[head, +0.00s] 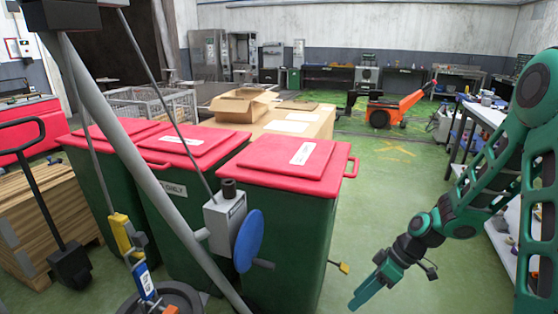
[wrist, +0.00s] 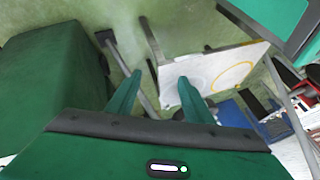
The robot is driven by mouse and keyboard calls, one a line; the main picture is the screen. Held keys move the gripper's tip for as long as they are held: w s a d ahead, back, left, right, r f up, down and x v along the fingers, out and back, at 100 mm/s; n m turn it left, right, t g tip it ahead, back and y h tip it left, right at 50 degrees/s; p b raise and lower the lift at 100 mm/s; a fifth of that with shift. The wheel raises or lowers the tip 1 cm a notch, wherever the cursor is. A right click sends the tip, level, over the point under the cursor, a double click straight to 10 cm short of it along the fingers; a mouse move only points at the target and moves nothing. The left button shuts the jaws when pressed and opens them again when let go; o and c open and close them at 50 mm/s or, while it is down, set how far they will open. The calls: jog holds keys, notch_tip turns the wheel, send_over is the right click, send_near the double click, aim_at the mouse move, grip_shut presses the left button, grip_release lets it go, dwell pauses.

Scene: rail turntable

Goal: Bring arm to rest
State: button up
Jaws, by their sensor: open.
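My green and black arm (head: 470,205) reaches in from the right edge of the head view, bent at the elbow and slanting down to the left. My gripper (head: 360,298) hangs low over the green floor, to the right of the green bins, with its fingers pointing down and left. In the wrist view my gripper (wrist: 160,82) shows two green fingers spread apart with nothing between them. A white board with a yellow ring (wrist: 222,72) lies beyond the fingertips in that view; its distance is hard to tell.
Green bins with red lids (head: 290,165) stand left of my gripper. A grey box with a blue disc (head: 249,240) and slanted poles stand in front of them. A shelf bench (head: 485,115) is behind my arm at right. An orange machine (head: 395,108) stands farther back. Green floor (head: 390,180) between is open.

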jog(key=s+d+r+m+h, duration=0.3)
jog(key=s+d+r+m, duration=0.1)
jog(key=d+r, duration=0.4)
jog(key=s+d+r+m+h, duration=0.1)
jog(key=s+d+r+m, duration=0.4)
jog(key=s, duration=0.4)
jog(key=s+d+r+m+h, duration=0.2)
jog(key=s+d+r+m, duration=0.3)
jog(key=s, duration=0.5)
notch_tip(320, 180, up, 3)
jog(key=m, duration=0.3)
jog(key=shift+s+d+f+t, duration=0.2)
jog(key=shift+s+d+t, duration=0.1)
jog(key=shift+w+f+h, duration=0.25)
jog(key=shift+w+h, duration=0.05)
jog(key=shift+w, duration=0.35)
